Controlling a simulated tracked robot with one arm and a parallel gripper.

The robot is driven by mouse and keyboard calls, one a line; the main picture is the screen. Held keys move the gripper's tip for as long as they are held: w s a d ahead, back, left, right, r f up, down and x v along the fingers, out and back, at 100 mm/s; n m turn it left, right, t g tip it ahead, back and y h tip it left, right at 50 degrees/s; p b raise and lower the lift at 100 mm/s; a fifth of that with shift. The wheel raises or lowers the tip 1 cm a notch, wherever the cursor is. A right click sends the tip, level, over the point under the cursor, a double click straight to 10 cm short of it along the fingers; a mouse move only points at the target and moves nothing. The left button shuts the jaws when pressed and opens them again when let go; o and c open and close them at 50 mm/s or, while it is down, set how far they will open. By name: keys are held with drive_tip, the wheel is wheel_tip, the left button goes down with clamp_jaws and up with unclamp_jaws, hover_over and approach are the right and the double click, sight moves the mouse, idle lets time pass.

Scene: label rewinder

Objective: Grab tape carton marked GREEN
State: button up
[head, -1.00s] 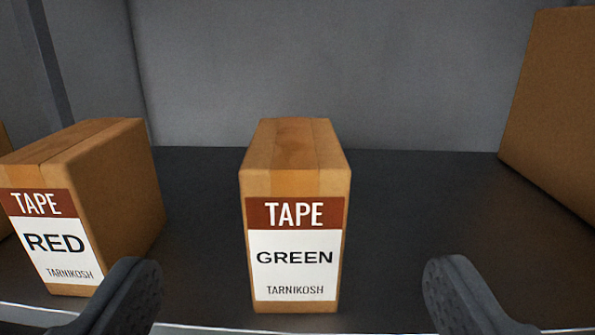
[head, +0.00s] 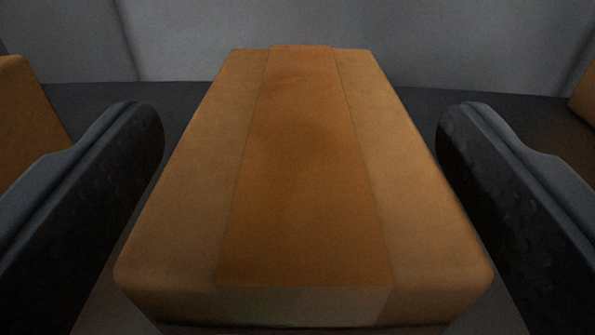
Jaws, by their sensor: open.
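The tape carton marked GREEN (head: 300,170) fills the middle of the head view, seen close from above. Its brown top with a darker strip of tape along it shows; its labelled front face is out of view below. My gripper (head: 300,140) is open, with one dark finger on each side of the carton. A gap shows between the left finger and the carton, and the right finger is close to the carton's right edge. I cannot tell whether the right finger touches it.
Another brown carton (head: 28,120) stands at the left, partly behind the left finger. A brown box (head: 584,98) shows at the right edge. A grey wall (head: 300,25) stands behind, and dark shelf surface (head: 95,100) shows between.

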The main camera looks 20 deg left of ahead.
drive_tip(key=shift+p+x, duration=0.45)
drive_tip(key=shift+x, duration=0.45)
drive_tip(key=shift+w+a, duration=0.1)
drive_tip(key=shift+a, duration=0.05)
drive_tip(key=shift+r, duration=0.1)
drive_tip(key=c, duration=1.3)
